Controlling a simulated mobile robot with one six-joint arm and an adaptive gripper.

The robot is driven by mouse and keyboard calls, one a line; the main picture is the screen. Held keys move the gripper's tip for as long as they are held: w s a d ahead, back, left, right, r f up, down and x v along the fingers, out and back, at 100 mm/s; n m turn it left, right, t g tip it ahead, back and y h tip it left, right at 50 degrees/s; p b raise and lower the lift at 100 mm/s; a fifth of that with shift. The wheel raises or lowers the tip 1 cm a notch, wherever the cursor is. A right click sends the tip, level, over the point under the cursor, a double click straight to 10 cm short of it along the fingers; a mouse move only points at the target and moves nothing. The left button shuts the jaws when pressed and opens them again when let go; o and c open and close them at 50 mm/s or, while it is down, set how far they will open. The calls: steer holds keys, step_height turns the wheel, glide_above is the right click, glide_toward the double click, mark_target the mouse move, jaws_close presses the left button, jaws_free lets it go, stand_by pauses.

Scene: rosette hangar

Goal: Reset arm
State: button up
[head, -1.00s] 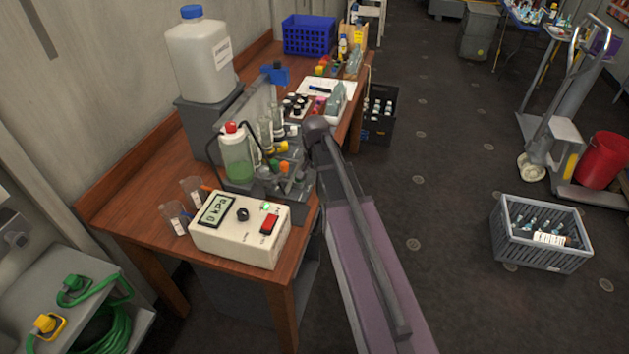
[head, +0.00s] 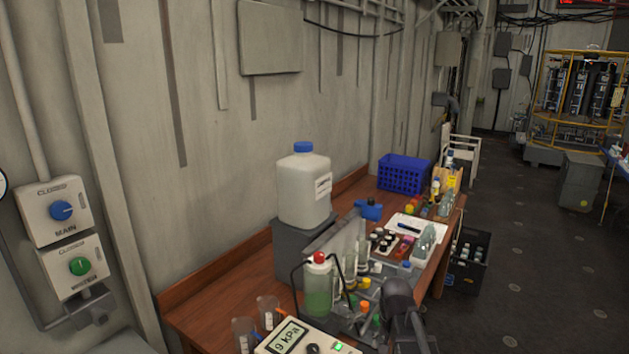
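My arm (head: 403,311) shows at the bottom of the head view, in front of the wooden bench's right edge. Only a dark grey link and joint are visible. My gripper is not in the picture, so its fingers and anything in them are hidden.
The wooden bench (head: 222,299) along the wall holds a white jug (head: 304,190), a green bottle (head: 318,286), a meter (head: 302,338) reading 9 kPa and a blue basket (head: 404,174). A black crate (head: 467,262) stands on the floor beyond. Floor at right (head: 540,270) is clear.

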steer(key=s+a+n, duration=0.3)
steer(key=s+n, duration=0.1)
steer(key=s, duration=0.4)
stand_by(3.5)
steer(key=c, duration=0.3)
steer(key=shift+s, duration=0.2)
steer(key=shift+c, duration=0.2)
